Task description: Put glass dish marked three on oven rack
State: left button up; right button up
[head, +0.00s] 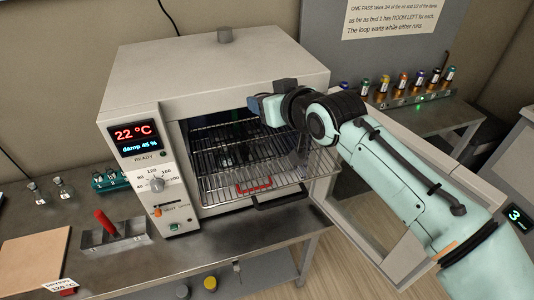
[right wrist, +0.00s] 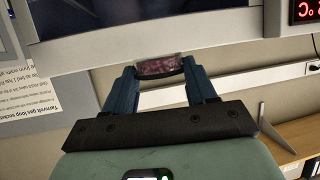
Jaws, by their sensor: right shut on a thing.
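The oven (head: 215,75) stands open, its display reading 22 °C. Its wire oven rack (head: 225,185) shows in the opening, with a red piece (head: 254,187) at its front edge. My right gripper (head: 262,108) is at the upper right of the opening, above the rack. In the right wrist view its blue fingers (right wrist: 163,85) are shut on a small, clear-edged, reddish-pink thing (right wrist: 158,67), perhaps the glass dish. No number can be read on it. The held thing is hidden in the head view. My left gripper is not in view.
The open oven door (head: 400,262) stands at the right, beside my right arm. A metal block with a red handle (head: 107,224) and a tan board (head: 40,262) lie on the bench at left. Several coloured vials (head: 402,84) stand in a row behind.

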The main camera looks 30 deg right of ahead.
jog(key=b, duration=0.1)
send_over(268, 167)
notch_tip(268, 167, down, 12)
jog(key=shift+d, duration=0.1)
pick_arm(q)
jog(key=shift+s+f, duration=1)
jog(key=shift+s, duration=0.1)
pick_arm(e)
jog(key=shift+f, duration=2.3)
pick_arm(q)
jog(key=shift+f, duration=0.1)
pick_arm(e)
jog(key=shift+f+b, duration=0.25)
jog(key=shift+b, duration=0.1)
jog(key=o, duration=1.1)
jog(key=shift+s+r, duration=0.1)
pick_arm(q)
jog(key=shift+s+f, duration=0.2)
